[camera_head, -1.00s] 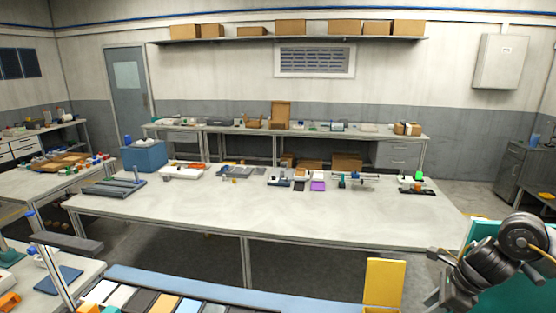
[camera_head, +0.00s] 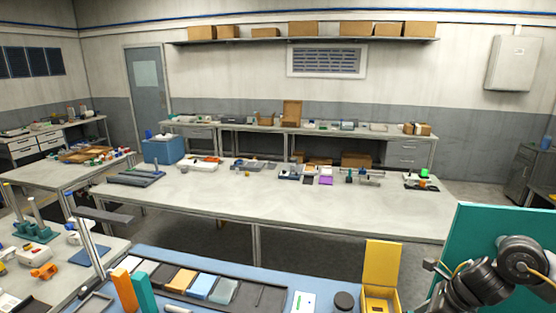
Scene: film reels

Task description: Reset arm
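My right arm (camera_head: 515,262) shows at the bottom right as dark, rounded links with a yellow cable. It passes in front of a teal panel (camera_head: 475,228). Its lower part runs off the bottom edge, and I cannot make out gripper fingers. My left arm and gripper do not show.
The near bench has a blue mat (camera_head: 160,254), a row of coloured tiles (camera_head: 186,281), a dark round object (camera_head: 344,301) and an open yellow box (camera_head: 381,268) beside my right arm. A long pale table (camera_head: 250,210) stands beyond, its front half mostly clear.

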